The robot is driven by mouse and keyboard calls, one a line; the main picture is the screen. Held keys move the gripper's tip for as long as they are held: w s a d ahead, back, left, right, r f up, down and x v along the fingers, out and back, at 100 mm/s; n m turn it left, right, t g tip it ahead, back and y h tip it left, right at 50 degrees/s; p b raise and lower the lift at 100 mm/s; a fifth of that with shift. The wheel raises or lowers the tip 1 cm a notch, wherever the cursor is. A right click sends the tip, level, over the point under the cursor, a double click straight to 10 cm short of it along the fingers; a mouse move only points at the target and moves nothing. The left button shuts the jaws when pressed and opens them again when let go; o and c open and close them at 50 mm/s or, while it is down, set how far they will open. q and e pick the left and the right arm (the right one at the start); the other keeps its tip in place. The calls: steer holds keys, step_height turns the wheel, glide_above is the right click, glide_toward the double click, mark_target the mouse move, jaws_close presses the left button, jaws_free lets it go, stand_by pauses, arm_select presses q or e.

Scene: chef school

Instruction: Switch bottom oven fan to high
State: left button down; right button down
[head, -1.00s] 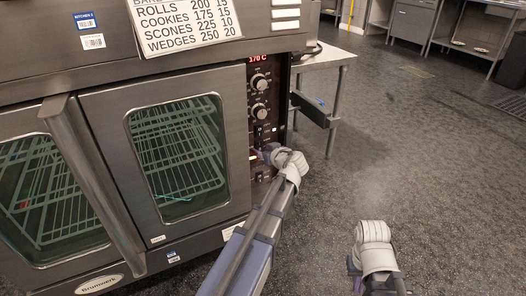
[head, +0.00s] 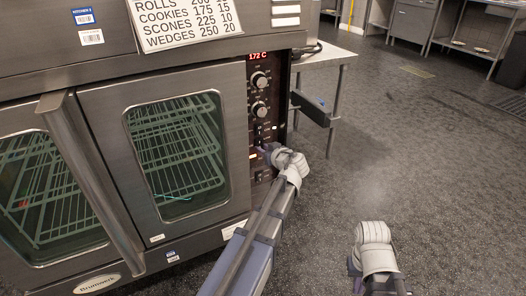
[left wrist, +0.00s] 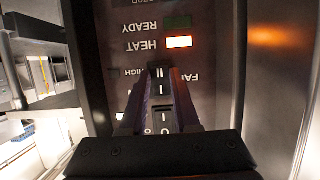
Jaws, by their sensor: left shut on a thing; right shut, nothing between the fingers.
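The oven (head: 170,238) has two glass doors and a dark control panel (head: 282,95) on its right, with knobs, switches and a red display. In the left wrist view the panel is upside down. A black rocker switch (left wrist: 159,73) marked "II" and "I" sits beside a label ending in "HIGH". My left gripper (left wrist: 160,92) is at this switch, its fingers on either side of it, closed on it. In the head view my left gripper (head: 263,151) is at the panel's lower part. My right gripper (head: 373,235) is over the floor, shut and empty; its fingers are hard to see.
Another switch (left wrist: 163,128) lies between the fingers nearer my gripper body. A metal table (head: 335,60) stands right of the oven. The floor (head: 430,160) on the right is clear.

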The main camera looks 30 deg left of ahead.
arm_select(q)
steer(key=y+b, duration=0.1)
steer(key=b, duration=0.1)
steer(key=t+b, duration=0.1)
steer(key=b, duration=0.1)
steer(key=shift+f+y, duration=0.35)
steer(key=shift+y, duration=0.05)
steer(key=c, duration=0.6)
jaws_free()
steer(key=shift+c, duration=0.2)
steer(key=v, duration=0.7)
steer(key=shift+s+d+p, duration=0.25)
steer(key=shift+s+p, duration=0.1)
steer(key=shift+p, duration=0.1)
